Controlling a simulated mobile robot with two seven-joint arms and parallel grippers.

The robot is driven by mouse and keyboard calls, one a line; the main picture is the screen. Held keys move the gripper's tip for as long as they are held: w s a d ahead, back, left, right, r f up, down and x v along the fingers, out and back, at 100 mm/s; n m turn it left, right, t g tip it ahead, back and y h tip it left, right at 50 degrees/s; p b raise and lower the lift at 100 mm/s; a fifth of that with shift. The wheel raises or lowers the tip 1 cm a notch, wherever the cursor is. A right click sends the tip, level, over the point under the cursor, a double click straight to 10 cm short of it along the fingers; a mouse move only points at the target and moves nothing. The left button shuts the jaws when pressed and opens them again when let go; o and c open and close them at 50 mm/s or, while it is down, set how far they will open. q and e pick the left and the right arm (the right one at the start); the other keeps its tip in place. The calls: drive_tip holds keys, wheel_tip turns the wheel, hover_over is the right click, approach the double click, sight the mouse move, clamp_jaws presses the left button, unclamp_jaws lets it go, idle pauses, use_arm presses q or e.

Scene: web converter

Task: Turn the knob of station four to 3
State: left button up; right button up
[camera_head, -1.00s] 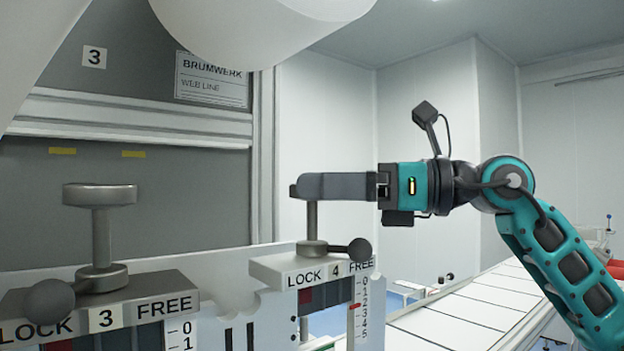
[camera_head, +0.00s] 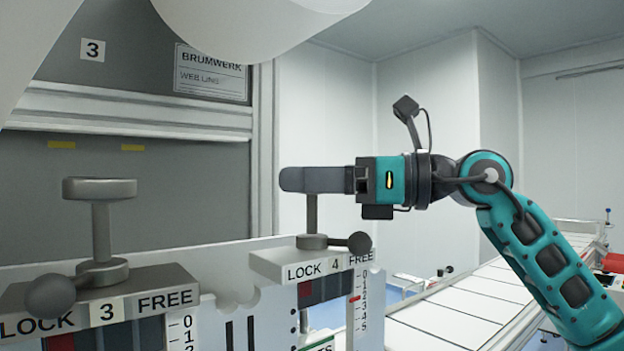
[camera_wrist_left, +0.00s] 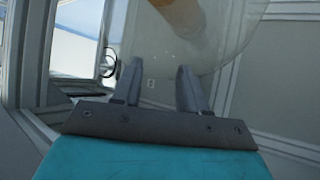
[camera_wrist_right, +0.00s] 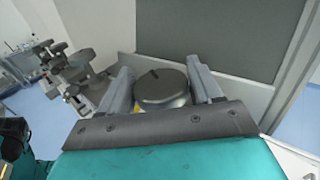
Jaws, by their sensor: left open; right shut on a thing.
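Station four (camera_head: 290,262) is a white block marked LOCK 4 FREE. Its round grey knob stands on a stem (camera_head: 312,216), and its ball lever (camera_head: 359,242) points to the FREE side. A red pointer (camera_head: 355,299) sits between 2 and 3 on the scale, close to 3. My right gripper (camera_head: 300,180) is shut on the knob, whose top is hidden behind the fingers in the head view. In the right wrist view the knob (camera_wrist_right: 162,88) lies between the fingers, a dark line on its top. My left gripper (camera_wrist_left: 158,85) is open and empty.
Station three (camera_head: 110,305), with its own knob (camera_head: 99,188) and ball lever, stands at the left front. A white roll (camera_head: 250,25) hangs overhead and is behind the left fingers (camera_wrist_left: 190,45). A conveyor (camera_head: 450,312) runs at the right.

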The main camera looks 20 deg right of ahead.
drive_tip(key=shift+c, duration=0.5)
drive_tip(key=shift+m+t+h, duration=0.3)
drive_tip(key=shift+t, duration=0.1)
drive_tip(key=shift+m+t+h, duration=0.5)
drive_tip(key=shift+m+t, duration=0.1)
drive_tip(key=shift+t, duration=0.2)
drive_tip(key=m+t+h, duration=0.1)
drive_tip(key=m+t+h+b, duration=0.1)
drive_tip(key=h, duration=0.1)
drive_tip(key=shift+s+a+f+t, duration=0.1)
drive_tip(key=shift+f+t, duration=0.05)
drive_tip(key=shift+t, duration=0.25)
drive_tip(key=shift+m+t+h+b, duration=0.4)
drive_tip(key=shift+m+h+b, duration=0.15)
drive_tip(key=shift+m, duration=0.15)
drive_tip(key=shift+m+t+h+b, duration=0.4)
drive_tip(key=shift+m+h+b, duration=0.05)
drive_tip(key=shift+m+h, duration=0.1)
drive_tip(key=m+t+h+b, duration=0.1)
drive_tip(key=m+h, duration=0.1)
drive_tip(key=h, duration=0.1)
drive_tip(key=m+t+h+b, duration=0.1)
drive_tip(key=m+h+b, duration=0.1)
drive_tip(key=h, duration=0.1)
drive_tip(key=shift+m+h+b, duration=0.8)
drive_tip(key=shift+m+h, duration=0.05)
drive_tip(key=shift+h, duration=1.05)
